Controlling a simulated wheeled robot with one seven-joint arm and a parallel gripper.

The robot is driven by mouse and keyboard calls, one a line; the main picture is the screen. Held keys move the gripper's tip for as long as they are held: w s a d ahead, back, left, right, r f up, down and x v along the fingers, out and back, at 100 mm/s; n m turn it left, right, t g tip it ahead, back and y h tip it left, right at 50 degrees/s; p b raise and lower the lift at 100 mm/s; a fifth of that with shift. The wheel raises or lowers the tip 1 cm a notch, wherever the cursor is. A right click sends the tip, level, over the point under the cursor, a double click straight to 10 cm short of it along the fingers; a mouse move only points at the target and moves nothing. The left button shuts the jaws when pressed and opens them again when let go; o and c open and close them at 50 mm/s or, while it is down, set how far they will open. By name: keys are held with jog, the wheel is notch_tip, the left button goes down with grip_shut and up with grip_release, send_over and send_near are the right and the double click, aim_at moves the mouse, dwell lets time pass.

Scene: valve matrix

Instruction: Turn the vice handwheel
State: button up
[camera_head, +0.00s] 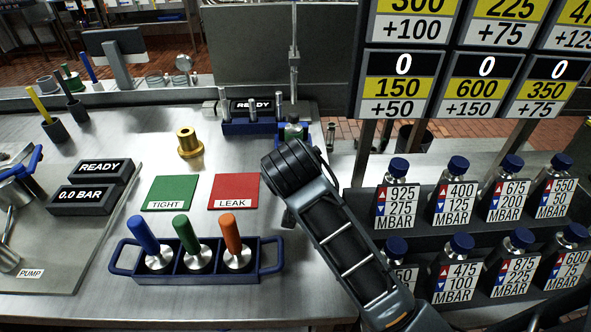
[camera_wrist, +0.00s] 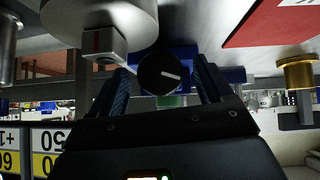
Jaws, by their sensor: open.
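In the wrist view, a black round knob with a white line (camera_wrist: 153,79), which looks like the vice handwheel, sits in front of a blue body (camera_wrist: 186,56). My gripper (camera_wrist: 163,66) is open, with one blue ribbed finger on each side of the knob. Nothing shows clamped, and I cannot tell whether either finger touches it. A green part (camera_wrist: 170,101) shows just beyond the knob. In the head view my arm covers my fingertips and the knob. A blue fixture (camera_head: 250,126) with metal pins stands past my arm, by a READY display.
A blue rack (camera_head: 208,279) with blue, green and orange handles stands at the front. Green TIGHT (camera_head: 170,193) and red LEAK (camera_head: 234,191) pads and a brass fitting (camera_head: 188,144) lie left of my arm. Labelled bottles (camera_head: 447,195) and hanging number boards (camera_head: 400,85) crowd the right.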

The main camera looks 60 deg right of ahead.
jog(key=shift+d+f, duration=0.1)
jog(key=shift+f, duration=0.05)
jog(key=shift+c, duration=0.3)
jog(key=c, duration=1)
jog(key=m+t+y, duration=0.1)
jog(key=t+y+b, duration=0.1)
jog(key=shift+s+d+m+t, duration=0.2)
jog(key=shift+m+t, duration=0.1)
jog(key=shift+m, duration=0.1)
jog(key=shift+s+d+f+m+t+y+b, duration=0.1)
jog(key=shift+m+t+y+b, duration=0.25)
jog(key=shift+m+t+y, duration=0.35)
jog(key=shift+f+m+t+y+b, duration=0.1)
jog(key=shift+m+t+y+b, duration=0.25)
jog(key=shift+t, duration=0.65)
jog(key=shift+r, duration=0.1)
